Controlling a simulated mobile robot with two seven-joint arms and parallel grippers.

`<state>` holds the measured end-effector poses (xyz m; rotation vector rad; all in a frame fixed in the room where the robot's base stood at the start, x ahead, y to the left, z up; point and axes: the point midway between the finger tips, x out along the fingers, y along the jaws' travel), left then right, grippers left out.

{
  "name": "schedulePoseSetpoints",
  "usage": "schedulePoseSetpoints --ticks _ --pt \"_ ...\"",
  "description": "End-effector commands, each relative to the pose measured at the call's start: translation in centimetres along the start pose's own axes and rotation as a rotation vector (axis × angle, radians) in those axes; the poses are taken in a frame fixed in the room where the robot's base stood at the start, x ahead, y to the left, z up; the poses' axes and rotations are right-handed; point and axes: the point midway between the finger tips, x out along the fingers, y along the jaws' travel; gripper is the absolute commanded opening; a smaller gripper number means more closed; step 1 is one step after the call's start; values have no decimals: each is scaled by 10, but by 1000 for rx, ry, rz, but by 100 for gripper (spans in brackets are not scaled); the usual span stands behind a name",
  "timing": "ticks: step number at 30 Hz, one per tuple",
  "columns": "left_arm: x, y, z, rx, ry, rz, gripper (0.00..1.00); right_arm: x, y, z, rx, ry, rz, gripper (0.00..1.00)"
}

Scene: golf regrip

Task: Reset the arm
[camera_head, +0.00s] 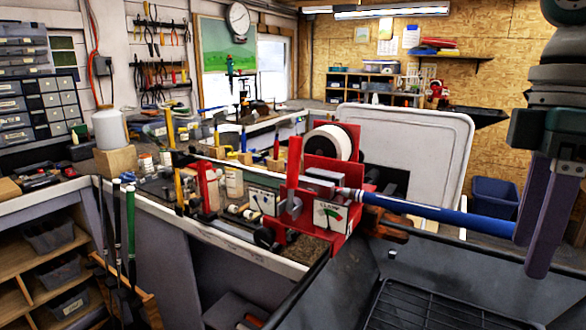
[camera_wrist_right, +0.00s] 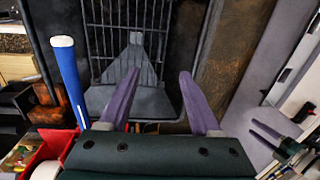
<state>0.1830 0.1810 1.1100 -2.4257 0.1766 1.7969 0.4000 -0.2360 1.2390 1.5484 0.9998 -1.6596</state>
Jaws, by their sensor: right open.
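A club with a blue grip (camera_head: 440,214) is held in the red clamp stand (camera_head: 326,215), its grip sticking out to the right. My right gripper (camera_head: 530,258) is at the right of the head view, with its two purple fingers apart and pointing down. The free end of the grip appears close to the fingers there. In the right wrist view the blue grip (camera_wrist_right: 70,80) stands to the left of the open fingers (camera_wrist_right: 155,75), outside the gap between them. The gap is empty. My left gripper does not show in the head view.
A black tray with a wire rack (camera_head: 430,305) lies below the grip. A white panel (camera_head: 420,140) stands behind the clamp. Several clubs (camera_head: 125,230) stand upright at the left. A workbench with bottles and tools runs behind. A blue bin (camera_head: 494,197) is at the right.

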Motion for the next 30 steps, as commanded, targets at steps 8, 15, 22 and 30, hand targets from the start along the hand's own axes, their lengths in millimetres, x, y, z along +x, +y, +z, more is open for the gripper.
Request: schedulePoseSetpoints --ticks 8,15,22,30 --pt "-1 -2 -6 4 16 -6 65 56 -34 -24 -38 16 15 64" --pt "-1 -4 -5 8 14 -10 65 112 -88 -48 -13 108 31 64" --pt "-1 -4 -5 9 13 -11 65 150 -154 -51 218 279 58 64" --pt "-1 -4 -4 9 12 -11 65 156 -184 -3 587 355 140 64"
